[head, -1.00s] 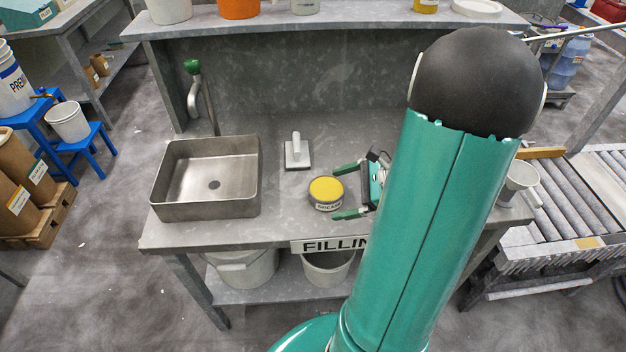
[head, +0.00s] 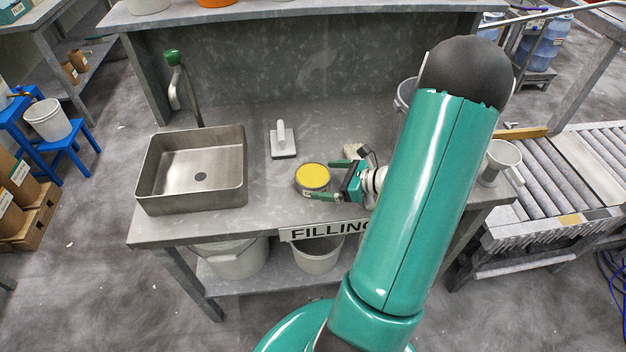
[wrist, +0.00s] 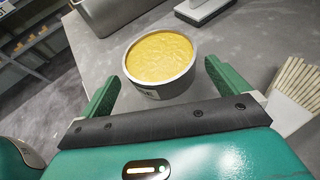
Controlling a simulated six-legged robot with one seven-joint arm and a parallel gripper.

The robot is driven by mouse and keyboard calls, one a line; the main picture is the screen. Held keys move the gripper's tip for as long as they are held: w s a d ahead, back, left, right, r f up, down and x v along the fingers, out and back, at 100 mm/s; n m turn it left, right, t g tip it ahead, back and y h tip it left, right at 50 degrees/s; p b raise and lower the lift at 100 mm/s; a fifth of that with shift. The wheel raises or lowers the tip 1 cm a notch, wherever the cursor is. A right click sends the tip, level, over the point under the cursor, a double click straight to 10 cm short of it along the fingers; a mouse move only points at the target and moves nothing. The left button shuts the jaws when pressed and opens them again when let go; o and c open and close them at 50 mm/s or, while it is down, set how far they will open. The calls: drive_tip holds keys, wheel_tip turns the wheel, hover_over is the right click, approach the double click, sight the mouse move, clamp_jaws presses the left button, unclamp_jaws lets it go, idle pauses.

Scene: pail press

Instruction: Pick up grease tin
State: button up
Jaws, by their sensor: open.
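The grease tin (head: 312,178) is a short round grey tin with a yellow top. It stands upright on the grey workbench, right of the metal sink. My gripper (head: 328,180) is open at the tin's right side, its green fingers pointing left toward it. In the wrist view the tin (wrist: 160,60) is just beyond and partly between the open fingertips of my gripper (wrist: 160,82). Bench shows around the tin, and I cannot tell whether a finger touches it. Part of its label is hidden in the head view.
The sink (head: 192,172) stands at the bench's left. A white-handled flat tool (head: 283,145) lies behind the tin. A bundle of pale sticks (wrist: 296,82) lies to the right in the wrist view. A white jug (head: 497,160) stands at the bench's right end. The bench front is clear.

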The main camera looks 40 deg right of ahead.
sight(316, 176)
drive_tip(key=x, duration=0.5)
drive_tip(key=shift+r, duration=0.35)
drive_tip(key=shift+c, duration=0.4)
drive_tip(key=c, duration=1)
drive_tip(key=shift+o, duration=0.2)
drive_tip(key=shift+r, duration=0.2)
